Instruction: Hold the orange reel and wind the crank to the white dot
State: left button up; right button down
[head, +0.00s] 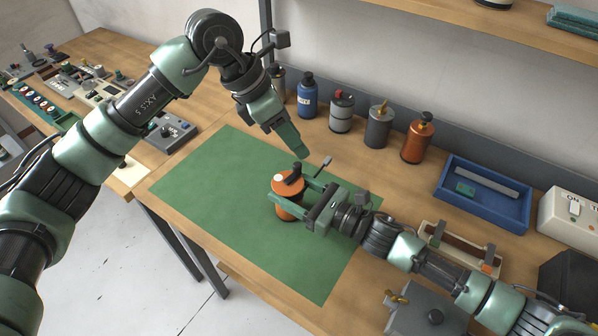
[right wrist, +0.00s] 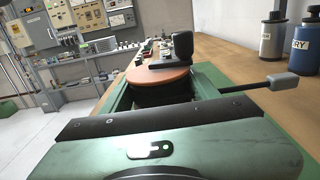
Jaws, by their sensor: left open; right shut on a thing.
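The orange reel (head: 283,212) stands upright on the green mat (head: 220,185). Its orange top also shows in the right wrist view (right wrist: 142,77). A black crank (head: 292,176) with an upright knob (right wrist: 183,45) lies across the top, its knob toward the back right in the head view. A small white mark (head: 278,179) shows on the left part of the top, apart from the knob. My right gripper (head: 289,192) is shut around the reel's sides, below the crank. My left gripper (head: 296,149) is open and empty, above and behind the reel, not touching the crank.
Several bottles (head: 341,112) line the back. A blue tray (head: 484,196) and a switch box (head: 570,218) stand at right. The mat's left part is clear.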

pick_arm(q)
jog(key=s+d+r+m+g+h, duration=0.1)
jog(key=s+d+r+g+h, duration=0.3)
jog(key=s+d+r+h, duration=0.35)
notch_tip(320, 180, up, 9)
jog(key=w+d+n+h, duration=0.1)
jog(key=w+n+h, duration=0.1)
jog(key=h, duration=0.4)
jog(key=w+a+r+n+t+h, duration=0.25)
jog(key=w+a+n+t, duration=0.35)
jog(key=n+t, duration=0.35)
jog(key=w+a+r+n+t+h, duration=0.1)
jog(key=w+a+r+n+t, duration=0.2)
jog(key=w+a+n+t, duration=0.45)
jog(key=w+a+f+n+t+y, duration=0.3)
jog(key=w+f+n+t+y, duration=0.35)
jog(key=n+y, duration=0.5)
jog(key=n+g+h, duration=0.4)
jog(key=n+g, duration=0.5)
jog(key=g, duration=0.2)
send_near(293, 173)
jog(key=w+d+r, duration=0.1)
jog(key=d+r, duration=0.1)
jog(key=x, duration=1.1)
jog(key=shift+w+d, duration=0.2)
jog(key=shift+d, duration=0.15)
